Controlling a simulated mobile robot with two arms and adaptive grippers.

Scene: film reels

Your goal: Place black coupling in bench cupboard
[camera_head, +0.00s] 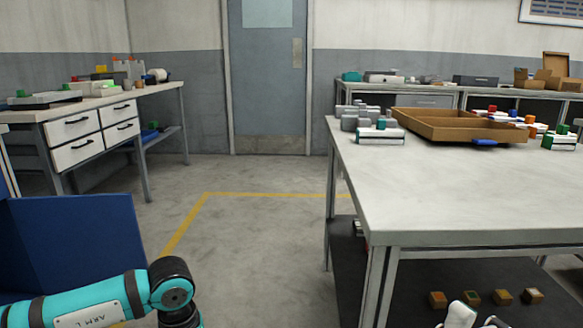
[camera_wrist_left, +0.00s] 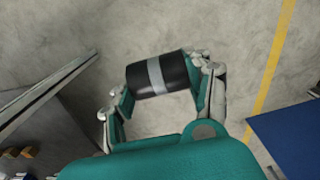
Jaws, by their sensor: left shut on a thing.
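The black coupling (camera_wrist_left: 160,75) is a short dark cylinder with a pale grey band round its middle. In the left wrist view it lies crosswise between the fingers of my left gripper (camera_wrist_left: 160,85), which is shut on it above bare floor. In the head view my left arm comes in at the lower left, but its gripper and the coupling are out of frame. Pale parts of my right gripper (camera_head: 476,318) show at the bottom edge, in front of the bench's lower shelf; its fingertips are cut off. I cannot make out a bench cupboard for certain.
A grey-topped bench (camera_head: 440,200) stands on the right, bearing a brown tray (camera_head: 440,138); small brown blocks (camera_head: 472,298) sit on its dark lower shelf. A blue panel (camera_head: 70,235) stands at left. A drawer bench (camera_head: 75,110) is farther back. Floor between is clear.

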